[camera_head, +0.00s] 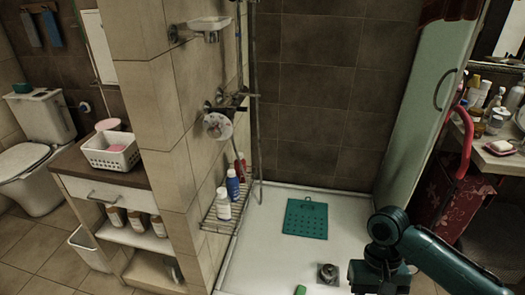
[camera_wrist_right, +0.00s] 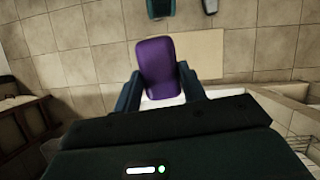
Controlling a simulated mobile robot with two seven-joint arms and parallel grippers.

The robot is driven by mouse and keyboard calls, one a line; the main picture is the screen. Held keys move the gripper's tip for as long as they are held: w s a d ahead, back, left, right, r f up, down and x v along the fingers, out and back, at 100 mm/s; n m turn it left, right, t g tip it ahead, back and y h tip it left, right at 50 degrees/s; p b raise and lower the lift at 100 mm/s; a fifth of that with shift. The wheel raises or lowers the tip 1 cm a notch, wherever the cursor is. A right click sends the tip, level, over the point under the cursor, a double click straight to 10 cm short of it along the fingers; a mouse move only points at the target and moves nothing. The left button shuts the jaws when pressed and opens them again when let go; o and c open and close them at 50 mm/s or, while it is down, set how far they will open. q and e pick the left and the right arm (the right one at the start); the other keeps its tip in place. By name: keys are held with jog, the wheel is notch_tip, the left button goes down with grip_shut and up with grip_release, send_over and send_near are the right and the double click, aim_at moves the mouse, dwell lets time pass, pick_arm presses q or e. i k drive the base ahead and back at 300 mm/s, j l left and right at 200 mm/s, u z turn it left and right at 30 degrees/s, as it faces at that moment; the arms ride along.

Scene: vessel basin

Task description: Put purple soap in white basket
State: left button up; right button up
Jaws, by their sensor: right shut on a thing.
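My right gripper (camera_wrist_right: 160,82) is shut on the purple soap (camera_wrist_right: 156,62), a rounded purple block held between its two fingers in the right wrist view. In the head view my right arm (camera_head: 425,255) comes in from the lower right over the shower, and the soap does not show there. The white basket (camera_head: 110,159) stands on the cabinet top at the left, far from my right arm. Something pink lies in it. My left gripper is not in view.
The cabinet (camera_head: 108,192) has a dark top, with brown jars below. A tiled wall (camera_head: 180,130) stands between cabinet and shower. A wire rack (camera_head: 222,218) with bottles hangs there. A teal mat (camera_head: 305,219) lies in the shower. A red cart (camera_head: 455,190) is at right.

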aim_at(116, 151)
jog(key=i+j, duration=0.1)
jog(key=j, duration=0.45)
jog(key=i+j, duration=0.1)
jog(key=j, duration=0.45)
jog(key=i+j, duration=0.1)
jog(key=j, duration=0.4)
jog(key=i+j, duration=0.15)
jog(key=j, duration=0.4)
jog(key=i+j, duration=0.1)
jog(key=j, duration=0.45)
jog(key=i+j, duration=0.1)
jog(key=j, duration=0.45)
jog(key=i+j, duration=0.1)
jog(key=j, duration=0.4)
